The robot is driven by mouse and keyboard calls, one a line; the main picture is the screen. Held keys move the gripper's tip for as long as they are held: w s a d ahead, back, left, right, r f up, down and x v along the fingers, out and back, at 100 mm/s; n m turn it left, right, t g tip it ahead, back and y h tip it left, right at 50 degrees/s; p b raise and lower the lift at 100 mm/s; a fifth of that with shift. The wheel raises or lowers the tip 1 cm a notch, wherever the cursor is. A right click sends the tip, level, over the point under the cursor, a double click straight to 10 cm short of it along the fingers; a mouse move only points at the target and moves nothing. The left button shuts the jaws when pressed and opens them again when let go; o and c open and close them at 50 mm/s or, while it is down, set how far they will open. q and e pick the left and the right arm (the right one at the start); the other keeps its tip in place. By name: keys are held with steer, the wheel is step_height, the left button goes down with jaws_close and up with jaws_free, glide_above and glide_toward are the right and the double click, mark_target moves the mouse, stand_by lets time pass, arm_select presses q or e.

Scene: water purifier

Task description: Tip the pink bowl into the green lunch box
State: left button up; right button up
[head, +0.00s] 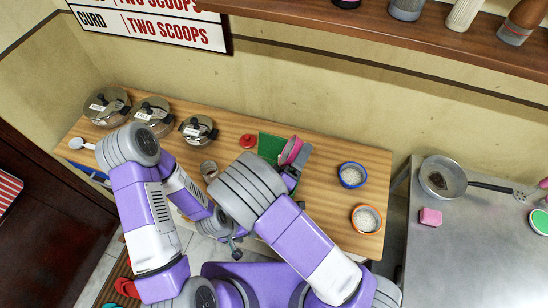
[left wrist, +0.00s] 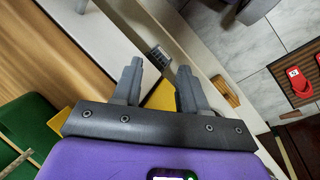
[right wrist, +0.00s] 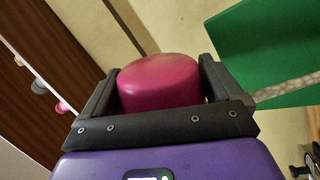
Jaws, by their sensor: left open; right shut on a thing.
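The pink bowl (head: 291,150) is tilted on its side at the green lunch box (head: 268,147) on the wooden counter. My right gripper (right wrist: 160,88) is shut on the bowl, whose rounded outside fills the space between the fingers in the right wrist view. The green lunch box (right wrist: 265,45) shows beside it there, with a pale speckled strip along it. The bowl's inside is hidden, so I cannot tell what is in it. My left gripper (left wrist: 158,80) is open and empty, low at the counter's front in the head view (head: 234,246).
A blue bowl (head: 352,175) and an orange bowl (head: 366,218), both with white grains, stand at the counter's right. Several lidded pots (head: 152,115) stand at the left. A red item (head: 248,141) and a small cup (head: 209,171) are near the lunch box.

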steer(key=shift+a+r+n+t+p, duration=0.15)
steer(key=shift+r+n+t+p, duration=0.15)
steer(key=shift+n, duration=0.4)
steer(key=shift+w+a+r+n+p, duration=0.15)
steer(key=shift+a+n+p, duration=0.25)
steer(key=shift+n, duration=0.05)
steer(key=shift+w+a+r+n+p, duration=0.1)
steer(key=shift+w+a+n+p, duration=0.05)
steer(key=shift+a+n+p, duration=0.3)
stand_by(0.6)
steer(key=shift+w+a+r+n+t+y+p, duration=0.1)
steer(key=shift+a+r+n+t+y+p, duration=0.15)
steer(key=shift+n+p, duration=0.45)
steer(key=shift+w+a+r+n+t+y+p, duration=0.15)
steer(key=shift+n+t+p, duration=0.15)
steer(key=shift+n, duration=0.7)
stand_by(0.4)
steer(key=shift+a+r+n+t+y+p, duration=0.15)
steer(key=shift+a+n+t+y+p, duration=0.2)
steer(key=shift+n, duration=0.55)
steer(key=shift+a+r+n+t+y+p, duration=0.1)
steer(key=shift+a+n+t+y+p, duration=0.2)
steer(key=shift+n, duration=0.6)
stand_by(0.5)
